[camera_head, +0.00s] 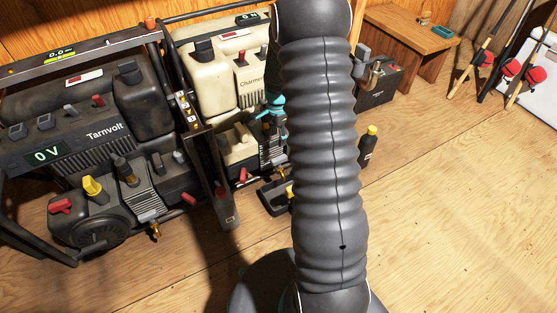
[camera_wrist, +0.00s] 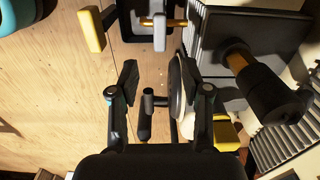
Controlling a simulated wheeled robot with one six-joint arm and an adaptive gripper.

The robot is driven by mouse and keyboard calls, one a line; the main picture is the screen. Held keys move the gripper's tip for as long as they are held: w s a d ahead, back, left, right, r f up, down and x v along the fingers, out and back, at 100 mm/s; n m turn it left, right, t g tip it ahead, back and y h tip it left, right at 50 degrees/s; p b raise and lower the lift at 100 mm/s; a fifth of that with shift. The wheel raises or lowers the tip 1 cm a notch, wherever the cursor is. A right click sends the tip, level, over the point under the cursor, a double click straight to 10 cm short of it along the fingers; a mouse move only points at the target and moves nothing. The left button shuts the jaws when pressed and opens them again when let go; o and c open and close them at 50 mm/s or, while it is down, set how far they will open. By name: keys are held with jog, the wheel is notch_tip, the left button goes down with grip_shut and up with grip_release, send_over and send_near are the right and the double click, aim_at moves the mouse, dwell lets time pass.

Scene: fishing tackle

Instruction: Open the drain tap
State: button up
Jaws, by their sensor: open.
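What looks like the drain tap shows at the top of the wrist view, with a brass pipe (camera_wrist: 178,22) and a yellow-ended lever (camera_wrist: 93,29) to its left. In the head view a small yellow end (camera_head: 290,191) shows low beside the cream generator (camera_head: 215,78), partly hidden by my arm. My gripper (camera_wrist: 158,75) is open in the wrist view, its fingers spread and apart from the lever and pipe. A dark T-shaped part (camera_wrist: 147,112) shows between the fingers, and I cannot tell its depth. In the head view my arm hides most of the gripper area.
A black tray (camera_head: 272,203) lies on the floor by the cream generator. A dark generator (camera_head: 105,115) stands left, with its own brass tap (camera_head: 154,234). A black bottle (camera_head: 368,148) and a battery (camera_head: 378,82) stand right. The floor (camera_head: 450,210) at right is clear.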

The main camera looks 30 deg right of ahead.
aim_at(279, 158)
jog(key=f, duration=0.5)
jog(key=f+b, duration=0.1)
jog(key=f, duration=0.9)
jog(key=shift+w+d+f, duration=0.1)
jog(key=shift+d+f, duration=0.05)
jog(key=shift+d, duration=0.15)
grip_shut()
